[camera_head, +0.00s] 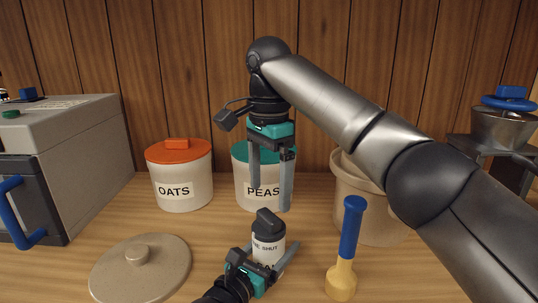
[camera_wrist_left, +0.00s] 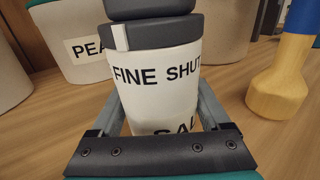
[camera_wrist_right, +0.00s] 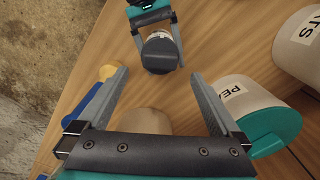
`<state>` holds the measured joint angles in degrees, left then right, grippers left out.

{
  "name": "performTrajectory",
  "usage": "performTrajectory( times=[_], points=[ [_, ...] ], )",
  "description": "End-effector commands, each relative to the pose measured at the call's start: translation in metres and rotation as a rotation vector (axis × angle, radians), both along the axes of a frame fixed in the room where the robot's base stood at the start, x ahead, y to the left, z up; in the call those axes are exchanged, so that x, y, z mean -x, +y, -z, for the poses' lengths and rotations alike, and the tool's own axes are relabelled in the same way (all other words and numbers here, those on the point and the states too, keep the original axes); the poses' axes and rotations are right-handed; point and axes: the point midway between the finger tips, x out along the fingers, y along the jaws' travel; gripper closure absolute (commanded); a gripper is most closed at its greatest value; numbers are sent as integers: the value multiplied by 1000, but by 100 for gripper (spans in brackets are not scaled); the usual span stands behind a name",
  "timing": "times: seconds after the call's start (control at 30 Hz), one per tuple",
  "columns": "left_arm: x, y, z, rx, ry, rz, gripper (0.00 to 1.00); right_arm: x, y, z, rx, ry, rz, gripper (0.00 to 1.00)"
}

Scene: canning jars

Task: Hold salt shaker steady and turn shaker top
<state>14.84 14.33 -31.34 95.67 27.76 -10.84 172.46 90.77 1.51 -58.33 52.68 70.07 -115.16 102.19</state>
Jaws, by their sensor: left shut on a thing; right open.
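The salt shaker (camera_head: 268,245) is a white cylinder with a dark grey top (camera_head: 268,222) and a raised grip bar. It stands upright on the table at the front middle. In the left wrist view its label shows "FINE SHUT" on the body (camera_wrist_left: 155,75), with "SAL" partly hidden lower down. My left gripper (camera_head: 270,258) is shut on the shaker's body, a finger on each side. My right gripper (camera_head: 270,197) is open and empty, pointing down above and behind the shaker. The right wrist view shows the shaker top (camera_wrist_right: 159,52) beyond its fingertips, apart from them.
The PEAS canister (camera_head: 243,178) stands behind my right gripper, with the OATS canister (camera_head: 182,188) to its left. A round lid (camera_head: 141,270) lies left of the shaker. A blue-handled wooden tool (camera_head: 348,235) and a beige bucket (camera_head: 365,205) stand to the right.

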Motion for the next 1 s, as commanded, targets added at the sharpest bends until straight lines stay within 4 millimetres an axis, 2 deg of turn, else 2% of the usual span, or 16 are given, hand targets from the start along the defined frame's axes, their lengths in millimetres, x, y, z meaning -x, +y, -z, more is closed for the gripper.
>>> performTrajectory(
  times=[0.03, 0.2, 0.4, 0.6, 0.97, 1.0],
  points=[
    [0, 0, 1, -2, 2, 0, 100, 0, 0, -11, 2, -4, 1, 0],
    [0, 0, 1, -2, 2, 0, 100, 0, 0, -37, 3, -3, 2, 0],
    [0, 0, 1, -2, 2, 0, 100, 0, 0, -57, 2, -1, 0, 0],
    [0, 0, 1, -2, 2, 0, 100, 0, 0, -65, 0, 0, 1, 0],
    [0, 0, 1, -2, 2, 0, 100, 0, 0, -65, 0, 0, 0, 0],
    [0, 0, 1, -2, 2, 0, 17, 0, 0, -65, 0, 0, 0, 0]
  ],
)
